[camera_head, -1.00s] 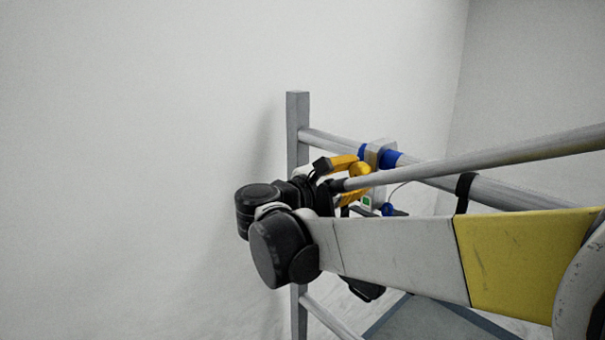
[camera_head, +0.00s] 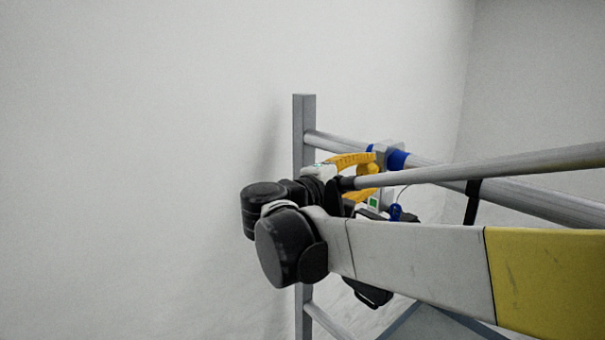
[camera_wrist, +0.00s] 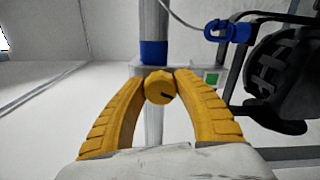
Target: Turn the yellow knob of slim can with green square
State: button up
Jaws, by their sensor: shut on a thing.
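The slim can's white clamp body (camera_wrist: 140,70) hangs on a grey rail, with blue bands on the rail beside it. The green square (camera_wrist: 211,78) is on its white part, right of the knob in the wrist view; it also shows in the head view (camera_head: 372,202). The yellow knob (camera_wrist: 160,90) has a dark slot mark. My gripper (camera_wrist: 160,78) has yellow fingers curved around the knob, shut on it from both sides. In the head view my gripper (camera_head: 368,170) is at the rail, partly hidden by my arm.
A black lamp can (camera_wrist: 284,75) hangs close to the right of my gripper in the wrist view. A blue connector (camera_wrist: 228,31) with a cable is above it. A grey post (camera_head: 305,130) and rails (camera_head: 500,200) form the frame, and a pale wall stands behind.

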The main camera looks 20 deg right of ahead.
jog(key=m+b, duration=0.1)
jog(key=m, duration=0.6)
jog(key=shift+f, duration=0.1)
jog(key=m, duration=0.4)
jog(key=shift+b, duration=0.35)
jog(key=m, duration=0.3)
jog(key=shift+f+m, duration=0.1)
jog(key=shift+m, duration=0.2)
jog(key=m, duration=0.3)
jog(key=shift+w+m+b, duration=0.1)
jog(key=shift+m+b, duration=0.3)
jog(key=m, duration=0.3)
jog(key=shift+m, duration=0.3)
jog(key=m, duration=0.6)
jog(key=shift+m+b, duration=0.3)
jog(key=o, duration=1.2)
jog(key=shift+w, duration=0.1)
